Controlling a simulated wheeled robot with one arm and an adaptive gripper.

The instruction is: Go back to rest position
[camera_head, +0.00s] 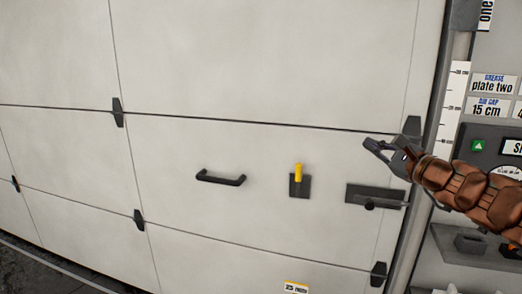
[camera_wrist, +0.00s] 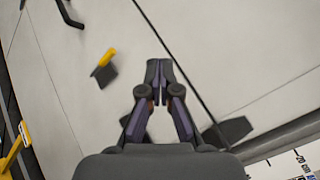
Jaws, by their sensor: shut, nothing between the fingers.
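My gripper (camera_head: 374,147) is at the right in the head view, in front of the right part of a large pale panelled door (camera_head: 250,60). In the wrist view my gripper (camera_wrist: 158,68) has its fingertips together with nothing between them. My arm, in a brown ribbed cover, comes in from the right edge of the head view. The gripper is above and to the right of a yellow lever on a dark plate (camera_head: 299,185). That lever also shows left of the fingers in the wrist view (camera_wrist: 105,62).
A dark door handle (camera_head: 220,178) is left of the lever. A dark latch with a bar (camera_head: 375,197) is below the gripper. A wall panel with a green button (camera_head: 478,145) and labels (camera_head: 493,84) stands right of the door frame. Dark floor (camera_head: 35,272) shows at lower left.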

